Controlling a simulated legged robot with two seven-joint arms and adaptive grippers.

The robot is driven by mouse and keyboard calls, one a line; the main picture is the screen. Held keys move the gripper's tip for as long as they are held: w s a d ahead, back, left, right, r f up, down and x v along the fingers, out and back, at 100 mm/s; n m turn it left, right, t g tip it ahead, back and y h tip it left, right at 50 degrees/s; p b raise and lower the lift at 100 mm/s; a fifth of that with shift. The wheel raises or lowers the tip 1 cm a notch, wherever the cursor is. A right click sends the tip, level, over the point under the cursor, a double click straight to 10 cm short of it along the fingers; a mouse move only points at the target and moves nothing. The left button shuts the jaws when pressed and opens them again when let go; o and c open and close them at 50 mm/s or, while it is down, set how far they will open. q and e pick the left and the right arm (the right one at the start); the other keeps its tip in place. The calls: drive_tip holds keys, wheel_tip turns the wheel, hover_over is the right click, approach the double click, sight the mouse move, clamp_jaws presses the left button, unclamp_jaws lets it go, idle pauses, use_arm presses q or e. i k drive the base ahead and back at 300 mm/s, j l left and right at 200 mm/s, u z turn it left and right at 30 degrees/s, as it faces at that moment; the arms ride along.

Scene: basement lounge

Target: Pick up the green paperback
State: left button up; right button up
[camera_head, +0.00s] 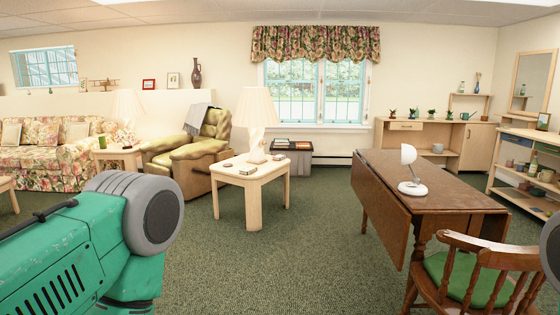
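I cannot pick out a green paperback with certainty. A small upright green object (102,142) stands on the side table beside the sofa, too small to tell what it is. Another green object (543,121) stands on the shelf unit at the right edge, also unclear. My teal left arm with its grey round joint fills the lower left, and its gripper is out of the picture. A dark grey piece, possibly of my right arm, shows at the right edge. Neither gripper is visible.
A wooden table (440,198) with a white desk lamp (408,170) stands right, a chair (475,270) before it. A pale side table (251,176) bears a lamp and small items. An armchair (200,158) and floral sofa (50,160) stand left. The central carpet (285,250) is clear.

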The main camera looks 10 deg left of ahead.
sight(250, 170)
drive_tip(key=i+j+u, duration=0.3)
drive_tip(key=i, duration=0.35)
drive_tip(key=i+j+u, duration=0.3)
drive_tip(key=i, duration=0.35)
drive_tip(key=i+u, duration=0.35)
drive_tip(key=i, duration=0.3)
drive_tip(key=i+z, duration=0.1)
drive_tip(key=i, duration=0.6)
drive_tip(key=i+j+z, duration=0.1)
drive_tip(key=i, duration=0.55)
drive_tip(key=i+j+z, duration=0.1)
drive_tip(key=i, duration=0.6)
drive_tip(key=i+j+z, duration=0.15)
drive_tip(key=i+z, duration=0.3)
drive_tip(key=i+j+z, duration=0.3)
drive_tip(key=z, duration=0.15)
drive_tip(key=i+j+z, duration=0.3)
drive_tip(key=z, duration=0.15)
drive_tip(key=i+j+z, duration=0.2)
drive_tip(key=j+z, duration=0.2)
drive_tip(key=j, duration=0.2)
drive_tip(key=i+j+z, duration=0.1)
drive_tip(key=j, duration=0.15)
drive_tip(key=j+z, duration=0.15)
drive_tip(key=i+j, duration=0.05)
